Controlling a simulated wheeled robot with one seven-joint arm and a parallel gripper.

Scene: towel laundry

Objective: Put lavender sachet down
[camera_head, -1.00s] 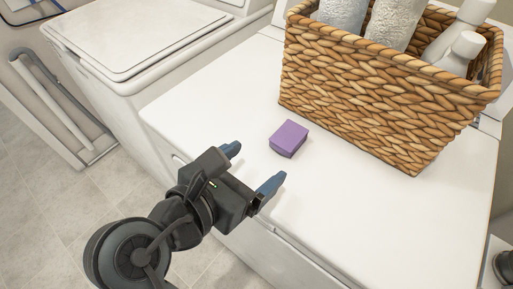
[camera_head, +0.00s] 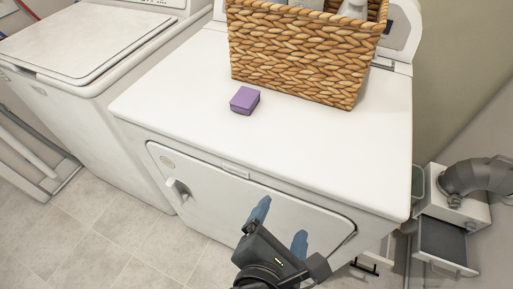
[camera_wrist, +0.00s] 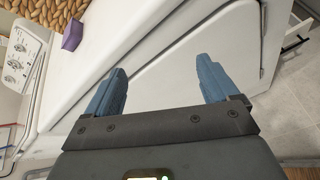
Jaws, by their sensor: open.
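The lavender sachet is a small purple block (camera_head: 245,100) lying on the white top of the dryer (camera_head: 330,140), just in front of the wicker basket. It also shows at the upper left of the wrist view (camera_wrist: 76,30). My gripper (camera_head: 281,222) is open and empty, in front of the dryer door, well apart from the sachet. In the wrist view its two blue fingers (camera_wrist: 162,84) stand wide apart with nothing between them.
The wicker basket (camera_head: 300,55) with bottles stands at the back of the dryer top. A white washer (camera_head: 85,50) is at the left. A grey duct on a white box (camera_head: 455,205) is at the right. Tiled floor (camera_head: 110,235) is clear at the lower left.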

